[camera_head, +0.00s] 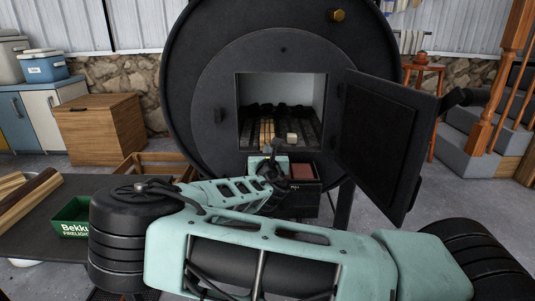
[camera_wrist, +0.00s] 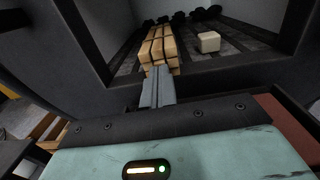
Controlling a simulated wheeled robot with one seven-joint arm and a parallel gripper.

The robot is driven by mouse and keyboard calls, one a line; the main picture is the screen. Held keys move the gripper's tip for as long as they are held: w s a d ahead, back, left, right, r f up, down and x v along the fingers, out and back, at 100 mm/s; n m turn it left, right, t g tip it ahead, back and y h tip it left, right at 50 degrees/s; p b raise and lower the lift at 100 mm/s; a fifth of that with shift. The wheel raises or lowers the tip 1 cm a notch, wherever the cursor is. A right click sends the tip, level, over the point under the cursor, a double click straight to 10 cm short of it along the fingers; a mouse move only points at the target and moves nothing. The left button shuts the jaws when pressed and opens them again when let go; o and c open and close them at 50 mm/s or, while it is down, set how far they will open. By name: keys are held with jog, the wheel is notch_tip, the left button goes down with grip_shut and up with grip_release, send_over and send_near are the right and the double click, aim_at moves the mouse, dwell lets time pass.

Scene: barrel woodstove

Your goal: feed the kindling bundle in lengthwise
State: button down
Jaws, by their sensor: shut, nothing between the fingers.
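The kindling bundle (camera_head: 267,130), several pale sticks side by side, lies lengthwise inside the barrel stove (camera_head: 205,60), on the left part of the grate (camera_head: 308,127). In the wrist view the bundle (camera_wrist: 160,43) points away into the firebox. My gripper (camera_head: 273,146) is at the lower edge of the stove opening. Its fingers (camera_wrist: 157,76) are shut with nothing between them, at the bundle's near end. I cannot tell whether they touch it. The stove door (camera_head: 388,140) stands open to the right.
A pale cube (camera_wrist: 208,42) sits on the grate right of the bundle. Dark lumps (camera_wrist: 195,15) lie at the back. A reddish block (camera_head: 302,171) is below the opening. A table (camera_head: 115,185) at left holds split logs (camera_head: 25,197) and a green firelighter box (camera_head: 72,218).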

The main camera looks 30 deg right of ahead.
aim_at(267, 133)
jog(key=p+x, duration=0.1)
jog(key=x, duration=0.4)
jog(key=shift+w+d, duration=0.1)
jog(key=shift+w, duration=0.1)
jog(key=shift+s, duration=0.1)
